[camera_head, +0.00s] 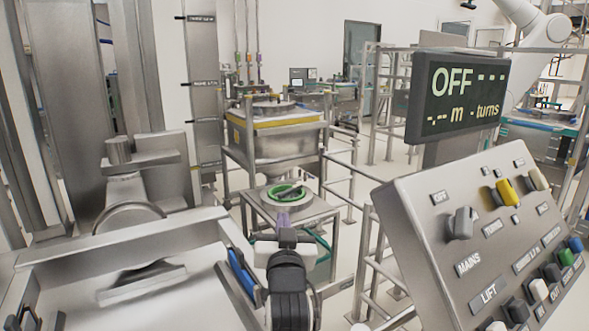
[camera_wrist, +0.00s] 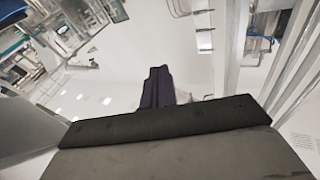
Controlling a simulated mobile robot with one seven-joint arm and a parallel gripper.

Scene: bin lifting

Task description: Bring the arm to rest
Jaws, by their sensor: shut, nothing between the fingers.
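My gripper (camera_wrist: 158,75) shows in the wrist view as two dark purple fingers pressed together, with nothing between them. In the head view my arm rises at the bottom centre, and the small purple tip of my gripper (camera_head: 283,219) shows in front of the stand under the hopper. The gripper looks apart from everything around it, though its depth is hard to judge in the head view. The wrist view shows pale floor beyond the fingers.
A control panel (camera_head: 415,205) with knobs and buttons stands at right, below a display (camera_head: 458,95) reading "OFF". A steel hopper (camera_head: 275,143) stands in a frame above a green ring (camera_head: 273,192). Metal railings (camera_head: 345,165) stand right of the hopper. Steel machinery fills the left.

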